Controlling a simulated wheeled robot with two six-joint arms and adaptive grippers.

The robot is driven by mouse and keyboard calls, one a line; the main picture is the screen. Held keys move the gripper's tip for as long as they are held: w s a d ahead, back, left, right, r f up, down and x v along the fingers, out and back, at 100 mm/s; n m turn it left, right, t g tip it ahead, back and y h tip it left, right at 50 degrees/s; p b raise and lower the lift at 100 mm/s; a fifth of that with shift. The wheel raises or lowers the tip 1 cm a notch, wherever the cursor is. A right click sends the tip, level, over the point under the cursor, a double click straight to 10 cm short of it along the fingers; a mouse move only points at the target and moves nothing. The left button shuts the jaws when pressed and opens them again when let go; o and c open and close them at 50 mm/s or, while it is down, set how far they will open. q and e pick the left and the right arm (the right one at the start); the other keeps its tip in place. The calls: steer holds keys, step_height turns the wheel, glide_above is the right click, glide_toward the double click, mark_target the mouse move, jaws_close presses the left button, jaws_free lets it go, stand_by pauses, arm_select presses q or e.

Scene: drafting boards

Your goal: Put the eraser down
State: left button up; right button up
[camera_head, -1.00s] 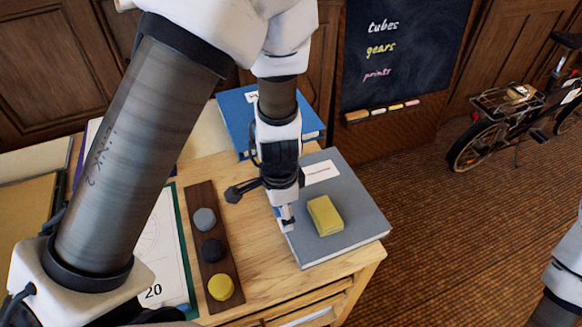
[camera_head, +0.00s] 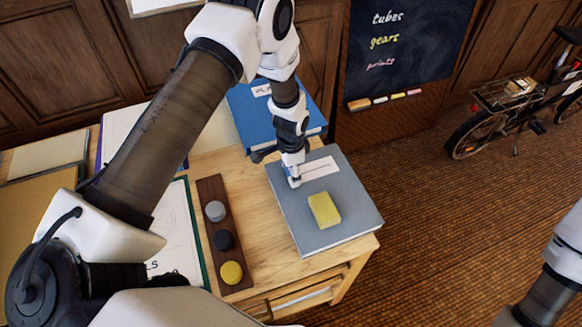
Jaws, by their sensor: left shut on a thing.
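My left gripper (camera_head: 292,176) is shut on a small white and blue thing, the eraser (camera_head: 291,182), which is mostly hidden by the fingers. It is held at the left part of the grey book (camera_head: 345,222), beside the book's white label. I cannot tell whether the eraser touches the cover. A yellow block (camera_head: 324,209) lies on the same book, to the right of and nearer than the gripper, apart from it. My right gripper is out of view; only part of my right arm shows at the lower right.
A blue book (camera_head: 240,112) lies behind the grey one. A dark wooden strip (camera_head: 207,190) with grey, black and yellow round pieces lies to the left on the wooden desk (camera_head: 262,215). A chalkboard (camera_head: 400,60) and a bicycle (camera_head: 500,110) stand beyond.

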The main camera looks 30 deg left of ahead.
arm_select(q)
steer(key=shift+f+b, duration=0.3)
steer(key=shift+f, duration=0.05)
steer(key=o, duration=1.1)
steer(key=shift+r, duration=0.15)
steer(key=shift+r, duration=0.2)
step_height(320, 180, up, 12)
steer(key=b, duration=0.2)
steer(key=shift+f, duration=0.1)
